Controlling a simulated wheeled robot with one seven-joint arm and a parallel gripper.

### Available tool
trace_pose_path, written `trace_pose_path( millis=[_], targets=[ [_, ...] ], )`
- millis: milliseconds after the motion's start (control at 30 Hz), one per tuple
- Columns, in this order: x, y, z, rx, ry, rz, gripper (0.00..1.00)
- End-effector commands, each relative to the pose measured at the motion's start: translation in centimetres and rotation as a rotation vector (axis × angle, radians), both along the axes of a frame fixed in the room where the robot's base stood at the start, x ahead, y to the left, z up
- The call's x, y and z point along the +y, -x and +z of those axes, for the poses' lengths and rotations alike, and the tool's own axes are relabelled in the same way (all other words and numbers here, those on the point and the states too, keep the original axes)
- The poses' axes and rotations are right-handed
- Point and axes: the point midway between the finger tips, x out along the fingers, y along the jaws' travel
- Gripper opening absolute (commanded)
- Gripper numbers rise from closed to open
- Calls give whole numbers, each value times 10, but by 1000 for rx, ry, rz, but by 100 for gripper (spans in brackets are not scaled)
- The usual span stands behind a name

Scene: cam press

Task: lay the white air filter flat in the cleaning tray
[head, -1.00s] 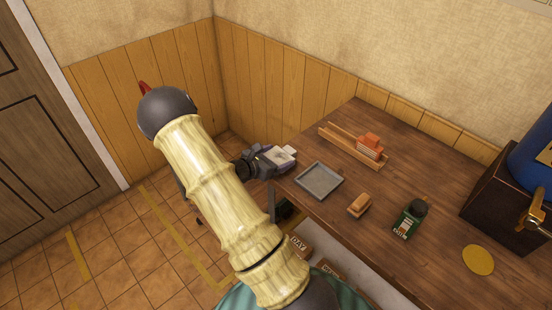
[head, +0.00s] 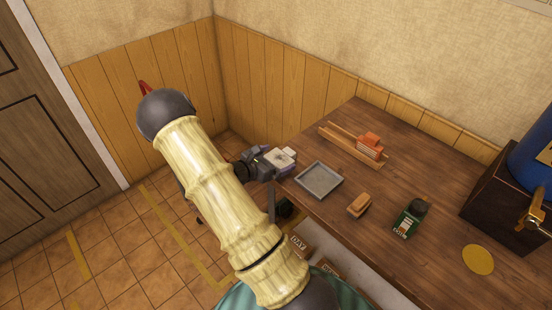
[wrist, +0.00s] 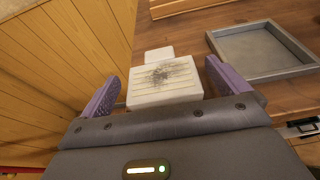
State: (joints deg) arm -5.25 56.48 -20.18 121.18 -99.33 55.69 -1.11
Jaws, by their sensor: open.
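The white air filter (wrist: 165,84) has a ribbed face with a dark dirt smudge and a small tab at its far end. In the head view the filter (head: 283,158) is at the left corner of the workbench, left of the tray. My gripper (wrist: 162,72) is open, with one purple finger on each side of the filter and narrow gaps showing. In the head view my gripper (head: 279,160) is at the bench's left edge. The grey cleaning tray (wrist: 228,68) is empty, with a low rim; it also shows in the head view (head: 305,188).
A wooden rack with an orange block (head: 368,146) stands at the back of the bench. A blue machine (head: 535,155) stands at far right. Wood-panelled walls are close behind.

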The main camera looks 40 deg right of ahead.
Motion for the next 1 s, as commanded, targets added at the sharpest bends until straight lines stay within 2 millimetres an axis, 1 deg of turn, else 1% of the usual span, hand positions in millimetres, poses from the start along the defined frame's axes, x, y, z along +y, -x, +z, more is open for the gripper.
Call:
trace_pose_path(
  millis=[167,400,533,700,1000],
  targets=[
    [29,1,7,-1,-1,6,100],
    [75,4,22,-2,-1,6,100],
    [96,6,28,-1,-1,5,100],
    [109,8,33,0,0,2,100],
    [110,8,33,1,-1,1,100]
  ],
)
